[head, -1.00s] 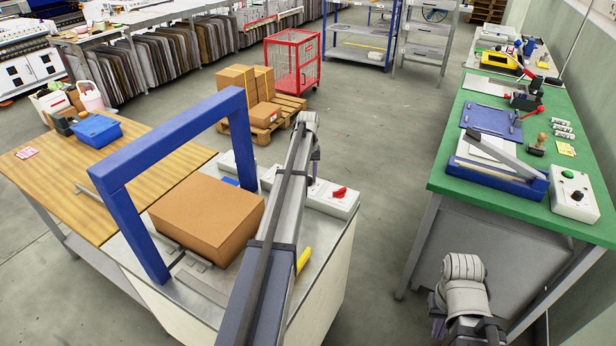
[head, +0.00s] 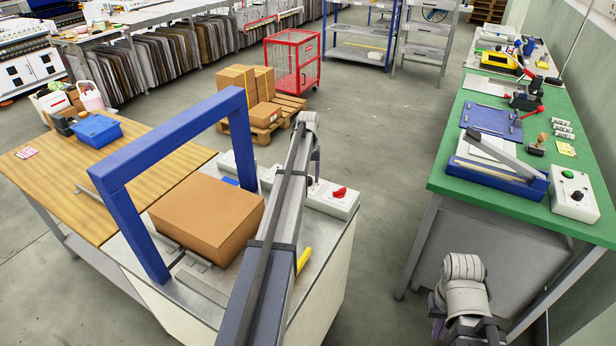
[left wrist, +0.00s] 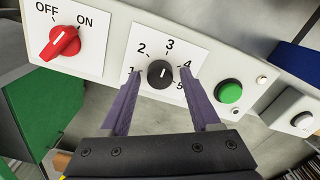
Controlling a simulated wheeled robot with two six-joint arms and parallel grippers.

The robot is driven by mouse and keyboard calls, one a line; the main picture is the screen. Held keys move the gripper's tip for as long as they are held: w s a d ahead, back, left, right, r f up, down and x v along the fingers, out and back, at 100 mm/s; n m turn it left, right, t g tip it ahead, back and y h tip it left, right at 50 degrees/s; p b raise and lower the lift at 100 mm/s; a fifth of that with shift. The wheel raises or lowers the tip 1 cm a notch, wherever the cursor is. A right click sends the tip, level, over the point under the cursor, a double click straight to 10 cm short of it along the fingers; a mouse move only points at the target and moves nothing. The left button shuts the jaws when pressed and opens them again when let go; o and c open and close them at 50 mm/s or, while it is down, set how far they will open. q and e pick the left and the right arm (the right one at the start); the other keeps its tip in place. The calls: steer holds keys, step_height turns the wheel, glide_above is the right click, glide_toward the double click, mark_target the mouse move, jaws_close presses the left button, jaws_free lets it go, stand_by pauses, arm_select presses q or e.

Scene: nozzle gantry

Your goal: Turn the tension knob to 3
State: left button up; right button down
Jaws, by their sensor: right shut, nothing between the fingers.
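The tension knob (left wrist: 160,74) is a black round knob on a white plate with the numbers 1 to 5. Its white mark points up, roughly at the 3. My left gripper (left wrist: 160,78) is open, with one purple finger on each side of the knob and gaps to it. In the head view my left gripper (head: 316,166) hangs over the control box (head: 325,200), mostly hidden by my arm. My right gripper (head: 437,318) is shut and empty at the lower right, apart from everything.
A red OFF/ON switch (left wrist: 62,42) and a green button (left wrist: 229,91) flank the knob. A blue gantry frame (head: 124,225) and a cardboard box (head: 208,215) stand beside the control box. A green bench (head: 450,150) stands at the right, with free floor between.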

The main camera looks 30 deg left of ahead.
mark_target(308, 179)
arm_select(q)
steer(key=shift+o, duration=0.3)
step_height(308, 179, up, 8)
steer(key=p, duration=0.8)
steer(key=shift+f, duration=0.1)
steer(key=shift+d, duration=0.1)
